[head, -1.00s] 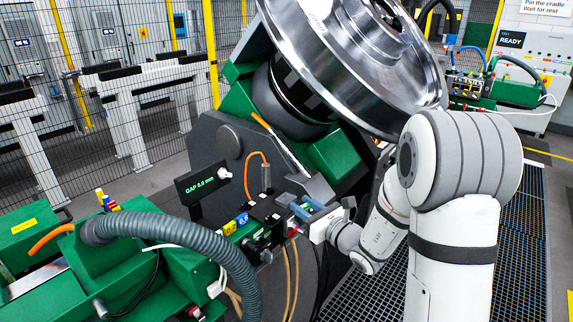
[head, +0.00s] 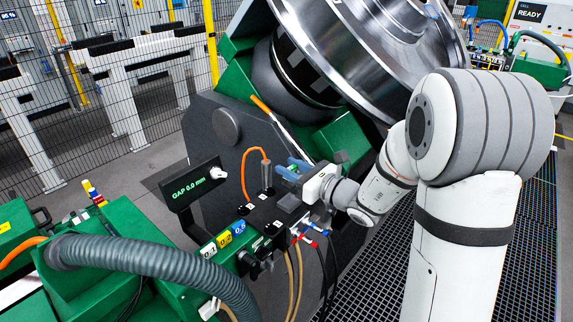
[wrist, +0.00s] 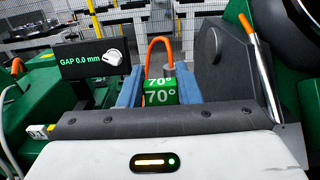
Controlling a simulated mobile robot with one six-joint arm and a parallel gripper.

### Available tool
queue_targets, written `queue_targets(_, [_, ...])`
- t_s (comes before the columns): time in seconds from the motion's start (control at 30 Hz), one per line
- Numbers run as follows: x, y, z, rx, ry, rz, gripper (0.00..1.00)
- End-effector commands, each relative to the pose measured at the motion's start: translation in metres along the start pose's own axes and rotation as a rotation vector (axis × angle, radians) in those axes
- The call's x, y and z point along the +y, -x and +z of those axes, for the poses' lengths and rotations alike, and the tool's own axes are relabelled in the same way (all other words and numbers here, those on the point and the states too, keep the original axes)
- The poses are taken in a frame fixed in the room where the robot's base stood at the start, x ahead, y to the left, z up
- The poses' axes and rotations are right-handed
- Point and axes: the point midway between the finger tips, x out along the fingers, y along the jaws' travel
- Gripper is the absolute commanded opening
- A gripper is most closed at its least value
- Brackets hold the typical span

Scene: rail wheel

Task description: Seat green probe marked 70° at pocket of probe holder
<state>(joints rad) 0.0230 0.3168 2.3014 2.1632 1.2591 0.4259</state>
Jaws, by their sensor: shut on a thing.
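The green probe marked 70° (wrist: 160,92) is between the blue fingers of my gripper (wrist: 158,84) in the wrist view, its white marking facing the camera. My gripper is shut on it. In the head view my gripper (head: 292,170) is above and behind the dark probe holder (head: 268,214), near its upright metal cylinder. The probe is not clearly seen there. The holder's pocket cannot be made out. I cannot tell whether the probe touches the holder.
An orange cable (head: 246,165) loops beside the metal cylinder (head: 267,176). A dark display (head: 190,188) reads GAP 0.0 mm. The large steel wheel (head: 345,60) stands close behind my arm. A grey hose (head: 150,262) crosses the front left.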

Motion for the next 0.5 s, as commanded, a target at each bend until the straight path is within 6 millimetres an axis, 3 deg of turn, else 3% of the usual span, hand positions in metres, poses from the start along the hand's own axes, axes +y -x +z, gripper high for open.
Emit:
queue_targets(0.37, [0.005,-0.002,-0.001,0.0,0.001,0.011,0.04])
queue_targets(0.5, [0.005,-0.002,-0.011,0.001,-0.001,0.011,0.04])
